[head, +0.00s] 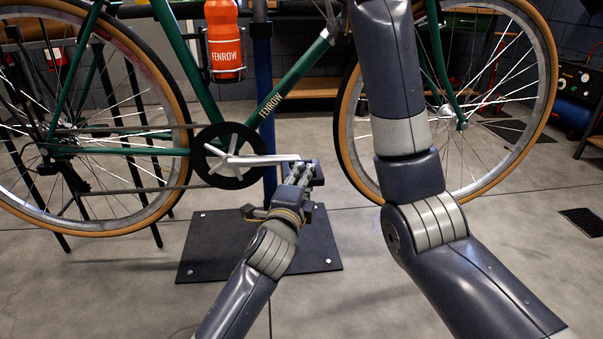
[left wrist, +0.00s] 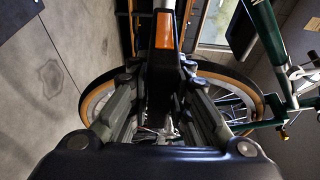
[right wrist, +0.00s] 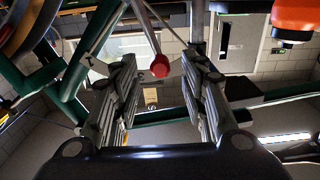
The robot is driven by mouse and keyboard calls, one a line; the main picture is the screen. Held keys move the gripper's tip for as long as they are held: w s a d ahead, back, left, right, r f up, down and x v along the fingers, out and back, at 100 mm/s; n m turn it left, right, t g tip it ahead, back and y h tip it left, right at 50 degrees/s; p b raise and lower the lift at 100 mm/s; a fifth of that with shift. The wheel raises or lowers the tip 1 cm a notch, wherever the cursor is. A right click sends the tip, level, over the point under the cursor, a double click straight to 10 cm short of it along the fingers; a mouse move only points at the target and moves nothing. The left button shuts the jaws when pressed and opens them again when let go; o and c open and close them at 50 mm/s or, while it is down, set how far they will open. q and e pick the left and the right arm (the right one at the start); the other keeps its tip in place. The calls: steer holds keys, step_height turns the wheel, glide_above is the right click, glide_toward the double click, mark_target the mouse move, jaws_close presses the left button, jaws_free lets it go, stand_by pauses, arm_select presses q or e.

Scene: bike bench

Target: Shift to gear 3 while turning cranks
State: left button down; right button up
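The bike's crank (head: 255,159) is a silver arm on a black chainring (head: 212,170), pointing right in the head view. At its end is a dark pedal (head: 316,174). My left gripper (head: 301,173) is at this pedal. In the left wrist view the pedal (left wrist: 162,75), with an orange reflector, lies between the fingers, which seem to press on both sides. My right gripper (right wrist: 160,85) is out of the head view at the top. Its fingers are apart, with a red knob (right wrist: 160,66) on a silver rod between and beyond them, apparently untouched. The gear number is not readable.
The green bike frame (head: 285,85) is on a stand with a blue post (head: 264,105) and a black base plate (head: 205,262). An orange bottle (head: 223,45) sits on the frame. The front wheel (head: 548,85) is close behind my right arm. The grey floor in front is clear.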

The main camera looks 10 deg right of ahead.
steer(key=shift+w, duration=0.1)
steer(key=shift+w, duration=1.9)
